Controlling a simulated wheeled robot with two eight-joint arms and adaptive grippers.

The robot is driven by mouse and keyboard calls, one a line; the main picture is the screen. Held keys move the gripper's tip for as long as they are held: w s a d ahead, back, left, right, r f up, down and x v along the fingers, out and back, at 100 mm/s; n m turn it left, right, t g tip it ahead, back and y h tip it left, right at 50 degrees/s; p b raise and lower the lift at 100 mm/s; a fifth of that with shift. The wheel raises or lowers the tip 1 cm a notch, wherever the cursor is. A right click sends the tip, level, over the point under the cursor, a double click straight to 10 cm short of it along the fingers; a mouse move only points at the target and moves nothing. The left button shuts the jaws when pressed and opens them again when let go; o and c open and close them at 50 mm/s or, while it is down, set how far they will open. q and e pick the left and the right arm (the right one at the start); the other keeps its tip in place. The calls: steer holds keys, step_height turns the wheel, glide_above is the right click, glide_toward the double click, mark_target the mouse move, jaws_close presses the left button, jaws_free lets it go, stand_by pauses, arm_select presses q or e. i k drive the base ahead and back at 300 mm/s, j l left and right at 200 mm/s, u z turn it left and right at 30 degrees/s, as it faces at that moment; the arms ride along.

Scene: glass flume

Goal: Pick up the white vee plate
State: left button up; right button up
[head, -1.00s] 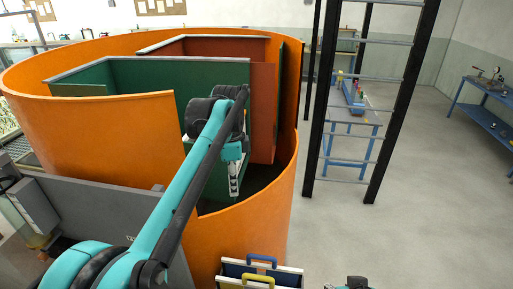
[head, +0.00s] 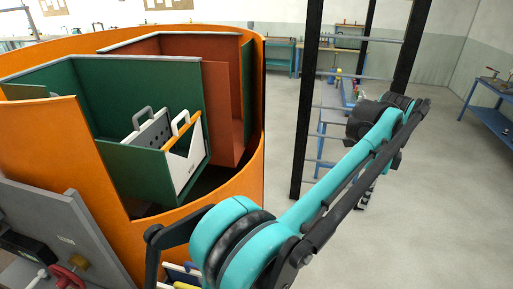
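A white plate with a V-shaped notch in its top edge (head: 190,172), which I take for the white vee plate, stands inside the green-walled part of the orange flume at left. An orange strip and a pale handle (head: 180,121) rise beside it; I cannot tell which plate the handle belongs to. My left gripper (head: 363,198) hangs over the floor at right, well away from the plate. It is mostly hidden by my own arm, so I cannot tell its opening. My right gripper is not in view.
A grey perforated plate (head: 152,137) with a grey handle stands beside the white one. The orange flume wall (head: 215,190) and green panel (head: 135,180) surround them. A black ladder-like frame (head: 305,100) stands at right. Open floor (head: 455,190) lies beyond.

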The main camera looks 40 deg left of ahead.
mark_target(182, 170)
steer(key=i+l+z, duration=0.15)
steer(key=i+l, duration=0.15)
steer(key=i, duration=0.2)
steer(key=i+l+z, duration=0.15)
steer(key=i, duration=0.35)
steer(key=i+u, duration=0.3)
steer(key=u, duration=0.15)
steer(key=i+u, duration=0.3)
steer(key=u, duration=0.15)
steer(key=i+l+u, duration=0.15)
steer(key=i+u, duration=0.15)
steer(key=u, duration=0.2)
steer(key=i+j+u, duration=0.15)
steer(key=i+u, duration=0.15)
steer(key=u, duration=0.15)
steer(key=i+u, duration=0.3)
steer(key=u, duration=0.15)
steer(key=i+u, duration=0.3)
steer(key=u, duration=0.15)
steer(key=i+l+u, duration=0.15)
steer(key=i+u, duration=0.15)
steer(key=u, duration=0.15)
steer(key=i+l+u, duration=0.2)
steer(key=u, duration=0.25)
steer(key=i+u, duration=0.1)
steer(key=i+l, duration=0.05)
steer(key=i, duration=0.05)
